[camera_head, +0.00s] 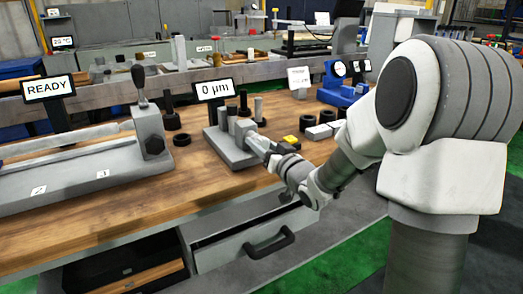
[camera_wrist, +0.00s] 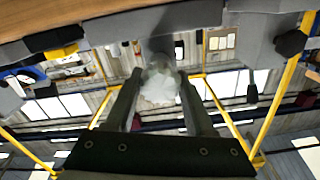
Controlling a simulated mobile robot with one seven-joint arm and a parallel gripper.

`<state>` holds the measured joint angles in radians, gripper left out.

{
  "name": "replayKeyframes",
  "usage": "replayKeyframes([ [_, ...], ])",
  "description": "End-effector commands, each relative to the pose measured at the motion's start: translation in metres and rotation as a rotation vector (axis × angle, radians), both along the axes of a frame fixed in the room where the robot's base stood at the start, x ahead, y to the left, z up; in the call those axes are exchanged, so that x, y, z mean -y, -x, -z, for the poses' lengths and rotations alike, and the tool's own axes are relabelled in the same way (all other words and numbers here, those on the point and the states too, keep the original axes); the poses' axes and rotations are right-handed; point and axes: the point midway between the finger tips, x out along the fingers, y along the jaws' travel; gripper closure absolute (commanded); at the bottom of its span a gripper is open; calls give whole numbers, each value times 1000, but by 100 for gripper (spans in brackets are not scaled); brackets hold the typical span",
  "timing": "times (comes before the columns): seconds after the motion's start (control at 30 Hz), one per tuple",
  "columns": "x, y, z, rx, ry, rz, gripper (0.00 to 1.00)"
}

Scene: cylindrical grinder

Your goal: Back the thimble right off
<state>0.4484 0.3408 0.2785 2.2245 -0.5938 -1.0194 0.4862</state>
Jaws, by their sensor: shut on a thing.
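The measuring fixture is a grey block (camera_head: 226,148) with short upright posts on the wooden bench, beside a "0 µm" display (camera_head: 214,90). My gripper (camera_head: 268,148) reaches it from the right at its front side. In the wrist view my gripper (camera_wrist: 160,82) has its two dark fingers on either side of a pale, blurred round piece, which appears to be the thimble (camera_wrist: 160,86). The fingers are shut on it, and it lies in line with the grey fixture behind. In the head view the thimble is mostly hidden by my gripper.
Dark rings (camera_head: 182,139), a yellow-topped block (camera_head: 291,140) and a blue device (camera_head: 338,88) sit nearby. An open drawer (camera_head: 252,238) juts out below the bench.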

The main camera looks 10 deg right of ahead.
Motion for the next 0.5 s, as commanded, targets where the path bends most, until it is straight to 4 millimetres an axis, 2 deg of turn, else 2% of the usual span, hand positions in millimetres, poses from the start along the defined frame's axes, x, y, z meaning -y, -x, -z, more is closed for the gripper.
replayKeyframes([
  [0.5,1,0,0,22,70,1,100],
])
